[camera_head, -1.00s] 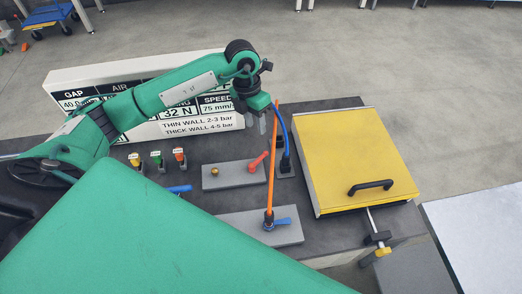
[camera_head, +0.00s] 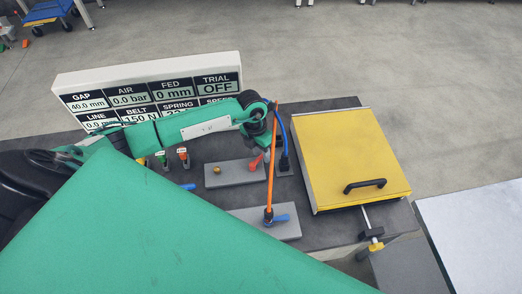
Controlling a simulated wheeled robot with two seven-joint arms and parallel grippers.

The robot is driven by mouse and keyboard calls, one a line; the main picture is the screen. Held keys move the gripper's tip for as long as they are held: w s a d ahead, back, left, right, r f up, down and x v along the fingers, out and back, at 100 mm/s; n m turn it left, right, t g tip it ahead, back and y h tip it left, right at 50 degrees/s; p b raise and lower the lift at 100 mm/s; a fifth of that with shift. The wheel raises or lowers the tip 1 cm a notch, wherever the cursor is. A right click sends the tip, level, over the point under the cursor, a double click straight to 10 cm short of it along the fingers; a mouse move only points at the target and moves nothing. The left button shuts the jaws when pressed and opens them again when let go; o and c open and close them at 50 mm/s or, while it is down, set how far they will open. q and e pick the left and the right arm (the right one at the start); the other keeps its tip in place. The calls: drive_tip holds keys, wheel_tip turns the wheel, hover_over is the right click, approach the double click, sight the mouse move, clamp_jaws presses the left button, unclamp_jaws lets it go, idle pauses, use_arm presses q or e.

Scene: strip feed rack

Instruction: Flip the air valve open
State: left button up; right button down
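A red lever (camera_head: 256,163) stands tilted on a grey block (camera_head: 225,178) beside a brass knob (camera_head: 217,170). A blue lever (camera_head: 280,218) lies pointing right on a nearer grey block (camera_head: 291,233), at the foot of an orange hose (camera_head: 271,185). I cannot tell for sure which lever is the air valve. My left gripper (camera_head: 265,150) is low, just above and beside the red lever; its fingers are mostly hidden, and contact cannot be made out. My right gripper is not in view.
A sign board (camera_head: 150,70) reads AIR 0.0 bar and TRIAL OFF. A yellow lid (camera_head: 345,150) with a black handle (camera_head: 365,185) is at the right. A blue hose (camera_head: 282,128) and the orange hose rise close to my gripper. Small coloured knobs (camera_head: 183,155) stand at the left.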

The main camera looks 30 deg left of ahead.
use_arm(q)
clamp_jaws()
drive_tip(key=shift+a, duration=0.1)
drive_tip(key=shift+a+n, duration=0.2)
drive_tip(key=shift+n, duration=0.4)
drive_tip(key=n, duration=0.1)
drive_tip(key=a+n+b, duration=0.1)
drive_tip(key=n, duration=0.1)
drive_tip(key=shift+a+t, duration=0.1)
drive_tip(key=shift+t, duration=0.3)
drive_tip(key=n, duration=0.2)
drive_tip(key=a+n+b, duration=0.1)
drive_tip(key=shift+s+a+n+t, duration=0.1)
drive_tip(key=shift+s+n+t, duration=0.15)
drive_tip(key=shift+n+t, duration=0.05)
drive_tip(key=shift+s+a+n, duration=0.15)
drive_tip(key=shift+a+n, duration=0.1)
drive_tip(key=shift+n, duration=0.4)
drive_tip(key=shift+s+a+n, duration=0.15)
drive_tip(key=shift+a+n, duration=0.05)
drive_tip(key=shift+n, duration=0.45)
drive_tip(key=shift+r+t, duration=0.1)
drive_tip(key=shift+t, duration=0.2)
unclamp_jaws()
